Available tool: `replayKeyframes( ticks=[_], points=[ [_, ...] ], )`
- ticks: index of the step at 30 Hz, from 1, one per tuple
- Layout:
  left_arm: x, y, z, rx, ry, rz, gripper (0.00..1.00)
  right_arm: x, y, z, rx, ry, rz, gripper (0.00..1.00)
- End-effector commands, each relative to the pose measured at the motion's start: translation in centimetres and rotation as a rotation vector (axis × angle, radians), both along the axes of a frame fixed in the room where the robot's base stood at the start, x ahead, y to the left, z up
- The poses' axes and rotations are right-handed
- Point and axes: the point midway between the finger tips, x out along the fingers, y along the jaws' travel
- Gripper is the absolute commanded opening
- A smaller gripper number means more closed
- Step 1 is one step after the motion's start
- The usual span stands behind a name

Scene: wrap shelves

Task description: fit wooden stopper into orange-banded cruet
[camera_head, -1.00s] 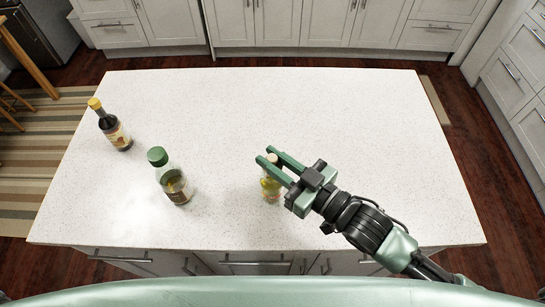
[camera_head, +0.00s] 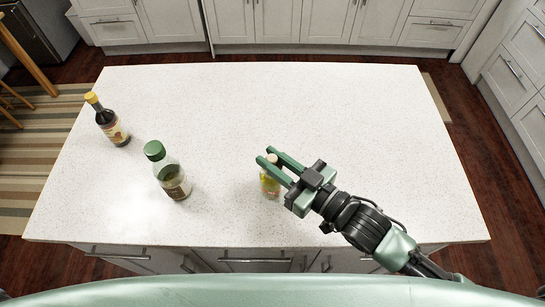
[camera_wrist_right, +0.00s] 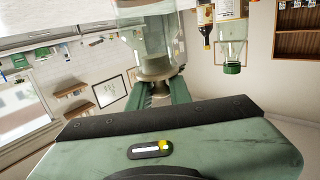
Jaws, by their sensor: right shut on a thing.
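The cruet (camera_head: 270,184), a small glass bottle with yellowish contents, stands on the white counter near its front edge. My right gripper (camera_head: 267,155) is at the top of the cruet, shut on the small tan wooden stopper (camera_head: 273,158). In the upside-down right wrist view, the clear glass cruet (camera_wrist_right: 152,40) stands between and beyond my green fingers (camera_wrist_right: 162,92). The stopper is at the cruet's mouth; how deep it sits is hidden by the fingers. The orange band is not clear. My left gripper is not in view.
A green-capped bottle (camera_head: 172,179) stands left of the cruet. A dark bottle with a yellow cap (camera_head: 112,126) stands farther left. The counter (camera_head: 350,110) is clear behind and right of the cruet.

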Motion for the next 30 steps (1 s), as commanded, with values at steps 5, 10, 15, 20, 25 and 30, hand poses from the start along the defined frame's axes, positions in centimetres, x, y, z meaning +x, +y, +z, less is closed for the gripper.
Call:
replayKeyframes(
  ticks=[5, 10, 15, 20, 25, 30],
  points=[
    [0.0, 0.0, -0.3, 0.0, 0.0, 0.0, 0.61, 0.0, 0.0, -0.4, 0.0, 0.0, 0.0, 0.22],
    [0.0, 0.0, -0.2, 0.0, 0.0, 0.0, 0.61, 0.0, 0.0, -0.4, 0.0, 0.0, 0.0, 0.45],
    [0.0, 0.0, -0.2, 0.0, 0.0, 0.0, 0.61, 0.0, 0.0, -0.4, 0.0, 0.0, 0.0, 0.45],
    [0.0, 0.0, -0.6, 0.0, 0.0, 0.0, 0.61, -0.5, -0.6, -0.6, -0.002, 0.003, 0.0, 0.45],
    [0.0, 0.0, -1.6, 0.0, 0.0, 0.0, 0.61, -2.4, -2.6, -0.7, -0.004, 0.005, 0.0, 0.45],
    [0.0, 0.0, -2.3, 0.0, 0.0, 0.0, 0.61, -4.2, -4.6, -0.5, -0.003, 0.004, 0.0, 0.45]
  ],
)
